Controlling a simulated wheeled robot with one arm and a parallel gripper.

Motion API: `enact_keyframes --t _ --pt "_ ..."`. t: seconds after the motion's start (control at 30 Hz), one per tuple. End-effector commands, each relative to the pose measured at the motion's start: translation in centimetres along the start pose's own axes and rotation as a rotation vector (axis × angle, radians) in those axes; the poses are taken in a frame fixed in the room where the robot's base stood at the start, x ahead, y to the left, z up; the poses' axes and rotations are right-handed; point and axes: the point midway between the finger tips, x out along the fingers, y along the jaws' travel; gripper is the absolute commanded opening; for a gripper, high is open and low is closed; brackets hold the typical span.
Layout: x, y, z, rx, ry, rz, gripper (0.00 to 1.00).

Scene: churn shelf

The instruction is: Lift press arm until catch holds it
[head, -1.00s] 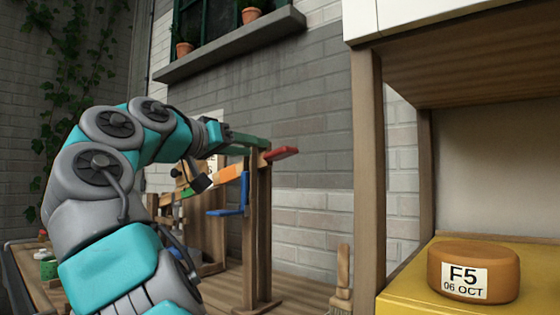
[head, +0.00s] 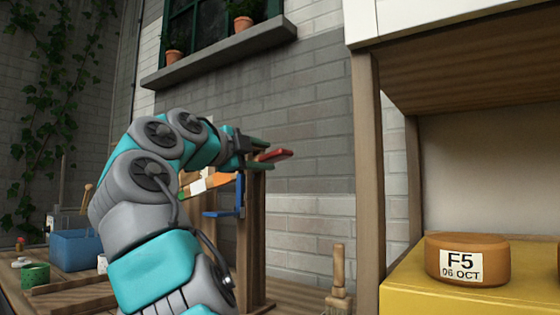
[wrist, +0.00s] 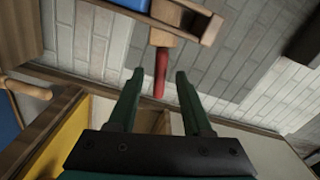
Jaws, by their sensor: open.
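My gripper (head: 260,143) is open beside the red handle. In the wrist view the red handle (wrist: 161,72) lies between the tips of my two green fingers, with gaps on both sides. Whether a catch holds the arm cannot be told; my own arm hides part of the press.
A shelf upright (head: 367,170) stands to the right, with a cheese wheel (head: 480,260) labelled F5 on a yellow surface (head: 420,292).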

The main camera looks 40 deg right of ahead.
Motion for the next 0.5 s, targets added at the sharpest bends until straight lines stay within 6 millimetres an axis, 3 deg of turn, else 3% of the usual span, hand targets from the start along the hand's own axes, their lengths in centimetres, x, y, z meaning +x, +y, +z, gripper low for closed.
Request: enact_keyframes --t 0.27,0.5 --pt "2.5 -0.1 0.0 0.0 0.0 0.001 0.5" --pt "6.3 0.0 0.1 -0.004 0.0 0.005 0.5"
